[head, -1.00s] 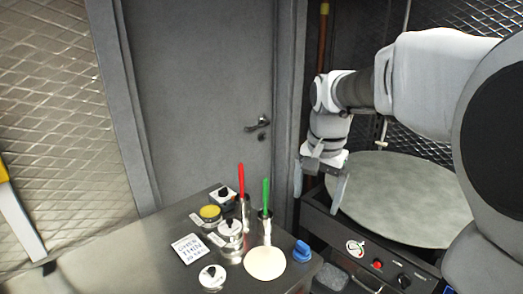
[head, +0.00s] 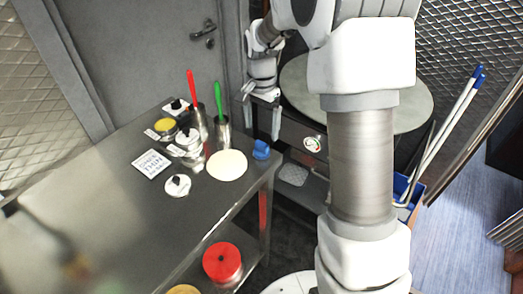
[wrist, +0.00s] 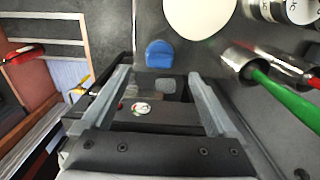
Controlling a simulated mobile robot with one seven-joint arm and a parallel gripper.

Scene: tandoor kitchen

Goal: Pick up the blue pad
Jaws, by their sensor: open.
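The blue pad (head: 261,149) is a small blue piece with a raised part. It lies on the steel table (head: 90,205) at its right edge, beside the flat pale round (head: 228,165). My gripper (head: 261,128) is open and empty, just beyond the pad in the head view. In the wrist view the pad (wrist: 160,54) shows ahead of the fingertips, between their lines, and nothing is between the fingers (wrist: 158,80). The gap between fingertips and pad is hard to judge.
Steel cups with a red-handled tool (head: 191,90) and a green-handled tool (head: 217,101) stand left of the pad, near small lidded jars (head: 188,142). A large round griddle top (head: 405,105) is at the right. A red pot (head: 222,263) sits on the lower shelf.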

